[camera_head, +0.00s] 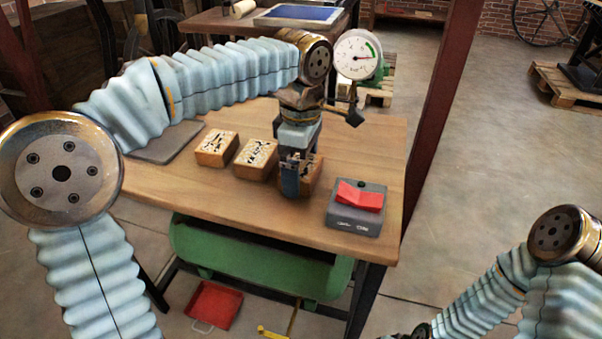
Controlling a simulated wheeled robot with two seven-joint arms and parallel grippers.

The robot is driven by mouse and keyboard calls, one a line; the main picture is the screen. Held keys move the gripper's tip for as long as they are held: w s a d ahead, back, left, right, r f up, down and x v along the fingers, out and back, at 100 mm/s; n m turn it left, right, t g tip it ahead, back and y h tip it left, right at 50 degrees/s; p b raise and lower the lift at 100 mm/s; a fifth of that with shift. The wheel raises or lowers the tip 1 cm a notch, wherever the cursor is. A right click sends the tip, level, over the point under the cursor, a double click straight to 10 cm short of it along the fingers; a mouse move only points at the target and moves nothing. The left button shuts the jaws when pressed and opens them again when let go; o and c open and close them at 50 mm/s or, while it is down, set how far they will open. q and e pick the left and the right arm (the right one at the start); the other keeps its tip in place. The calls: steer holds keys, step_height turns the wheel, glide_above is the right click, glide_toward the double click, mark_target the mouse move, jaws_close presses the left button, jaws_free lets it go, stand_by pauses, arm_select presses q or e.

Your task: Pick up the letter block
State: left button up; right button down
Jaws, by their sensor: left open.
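My left gripper (297,184) points down over the wooden table, at the right end of a row of wooden blocks. It is open, with its fingers at a wooden block (315,174) that it largely hides. I cannot tell whether the fingers touch that block. Two more wooden blocks with black-and-white marked tops, the left block (216,149) and the middle block (256,159), sit to the left of it. The marks are too small to read as letters. My right arm shows at the lower right, but its gripper is out of view.
A grey box with a red rocker switch (358,205) stands right of the gripper on the wooden table (370,150). A dark flat plate (168,146) lies at the left. A round dial gauge (357,55) shows behind. The table's front strip is clear. A red tray (214,306) lies below.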

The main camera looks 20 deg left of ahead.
arm_select(q)
steer(key=c, duration=0.7)
steer(key=shift+c, duration=0.2)
steer(key=shift+r, duration=0.1)
